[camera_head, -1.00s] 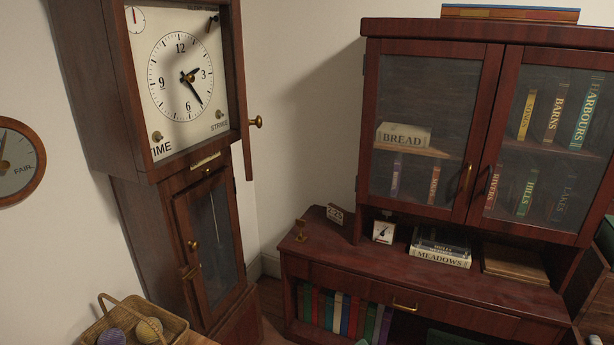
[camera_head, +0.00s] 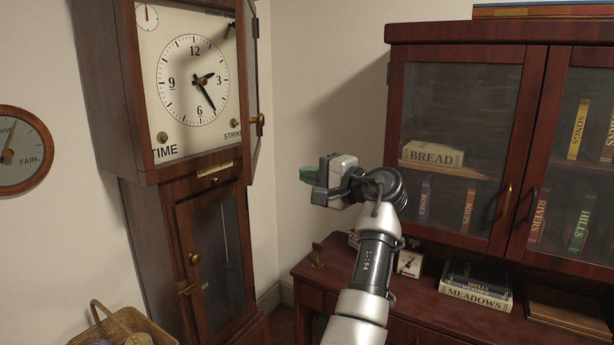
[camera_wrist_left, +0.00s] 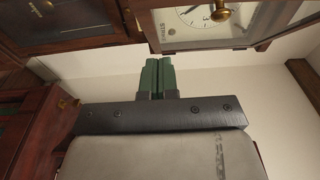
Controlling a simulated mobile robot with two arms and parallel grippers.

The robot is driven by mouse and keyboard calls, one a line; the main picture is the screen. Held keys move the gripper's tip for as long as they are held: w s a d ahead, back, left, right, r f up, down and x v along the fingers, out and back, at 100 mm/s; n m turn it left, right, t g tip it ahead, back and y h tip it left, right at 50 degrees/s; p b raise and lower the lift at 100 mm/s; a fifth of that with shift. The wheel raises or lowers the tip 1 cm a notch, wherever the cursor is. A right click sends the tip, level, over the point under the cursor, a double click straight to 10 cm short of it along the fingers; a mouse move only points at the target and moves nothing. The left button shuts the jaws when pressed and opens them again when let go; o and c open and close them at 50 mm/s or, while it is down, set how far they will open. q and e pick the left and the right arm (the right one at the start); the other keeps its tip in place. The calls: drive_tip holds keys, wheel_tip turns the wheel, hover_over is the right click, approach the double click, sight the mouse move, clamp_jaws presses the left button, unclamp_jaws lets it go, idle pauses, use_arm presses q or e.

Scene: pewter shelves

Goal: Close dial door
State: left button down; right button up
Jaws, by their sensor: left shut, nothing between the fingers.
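The tall clock's dial door (camera_head: 252,85) stands open at the right side of the white dial (camera_head: 195,85), seen almost edge-on. Its brass knob (camera_head: 258,120) points to the right. My left gripper (camera_head: 309,176) is right of the door and lower than the knob, apart from it, with its green fingers closed and empty. In the left wrist view the shut fingers (camera_wrist_left: 157,76) are in front of the pale wall. There a brass knob (camera_wrist_left: 221,15) and part of the dial show above them. My right gripper is not in view.
A glazed red-brown cabinet (camera_head: 397,110) with books stands to the right. Its desk top (camera_head: 340,285) holds small items and books. The clock's lower door (camera_head: 186,240) looks shut. A wicker basket (camera_head: 97,325) is at bottom left. Bare wall lies between clock and cabinet.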

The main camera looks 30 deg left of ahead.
use_arm(q)
drive_tip(key=p, duration=0.2)
approach(252, 165)
drive_tip(key=w+a, duration=0.2)
drive_tip(key=w, duration=0.1)
drive_tip(key=a, duration=0.1)
drive_tip(key=s+a, duration=0.1)
drive_tip(key=a, duration=0.1)
drive_tip(key=shift+s+a+r+p, duration=0.1)
drive_tip(key=shift+a+p, duration=0.15)
drive_tip(key=shift+p, duration=0.1)
drive_tip(key=shift+s+a, duration=0.25)
drive_tip(key=shift+a, duration=0.15)
